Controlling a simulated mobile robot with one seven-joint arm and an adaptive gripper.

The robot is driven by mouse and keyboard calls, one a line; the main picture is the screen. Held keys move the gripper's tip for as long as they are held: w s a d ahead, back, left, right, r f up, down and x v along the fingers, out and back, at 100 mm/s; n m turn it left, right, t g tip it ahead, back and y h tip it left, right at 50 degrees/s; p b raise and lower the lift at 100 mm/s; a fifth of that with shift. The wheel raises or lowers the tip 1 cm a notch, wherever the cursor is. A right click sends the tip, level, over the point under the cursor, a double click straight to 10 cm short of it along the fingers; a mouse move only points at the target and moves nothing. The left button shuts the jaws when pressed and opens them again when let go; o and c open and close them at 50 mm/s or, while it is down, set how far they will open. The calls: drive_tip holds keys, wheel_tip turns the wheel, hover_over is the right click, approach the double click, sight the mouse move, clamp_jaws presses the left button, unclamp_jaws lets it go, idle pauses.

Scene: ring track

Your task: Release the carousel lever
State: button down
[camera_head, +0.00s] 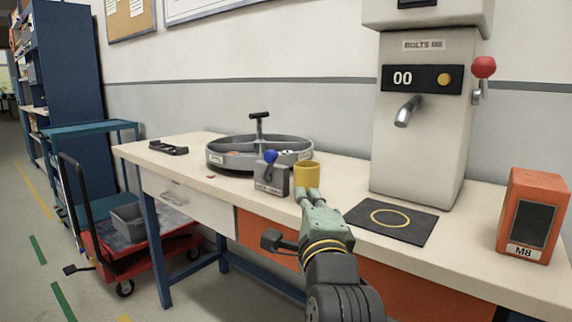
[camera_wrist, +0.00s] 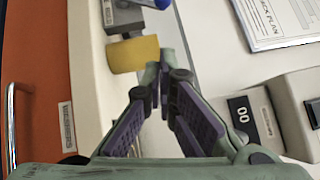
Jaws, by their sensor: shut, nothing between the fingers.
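The carousel (camera_head: 235,160) is a round grey tray with dividers and a black T-handle, at the back of the bench. The carousel lever (camera_head: 270,157) has a blue ball knob and stands on a small grey box (camera_head: 272,183) in front of it. The blue knob (camera_wrist: 158,3) also shows at the top edge of the wrist view. My gripper (camera_head: 307,193) is shut and empty. Its fingertips (camera_wrist: 160,68) are close beside a yellow cup (camera_wrist: 135,54), apart from the lever; I cannot tell whether they touch the cup.
The bolt dispenser (camera_head: 425,130) with a red-knobbed lever stands right of the yellow cup (camera_head: 307,174). A black mat (camera_head: 390,230) with a yellow ring lies before it. An orange M8 box (camera_head: 532,215) is far right. A dark tool (camera_head: 168,148) lies at the bench's left.

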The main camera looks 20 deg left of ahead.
drive_tip(key=p+x, duration=0.8)
drive_tip(key=x, duration=0.1)
drive_tip(key=shift+w+a+r, duration=0.1)
drive_tip(key=shift+r, duration=0.05)
drive_tip(key=shift+w+a+r+p, duration=0.1)
drive_tip(key=shift+w+a+p, duration=0.15)
drive_tip(key=shift+a, duration=0.3)
drive_tip(key=shift+w+a+r+p, duration=0.15)
drive_tip(key=shift+w+a, duration=0.15)
drive_tip(key=shift+a, duration=0.3)
drive_tip(key=shift+w+a+r, duration=0.15)
drive_tip(key=shift+w+a, duration=0.15)
drive_tip(key=shift+a, duration=0.45)
drive_tip(key=shift+a+r+n+g+p, duration=0.15)
drive_tip(key=shift+r+n+g+p, duration=0.2)
drive_tip(key=shift+p, duration=0.7)
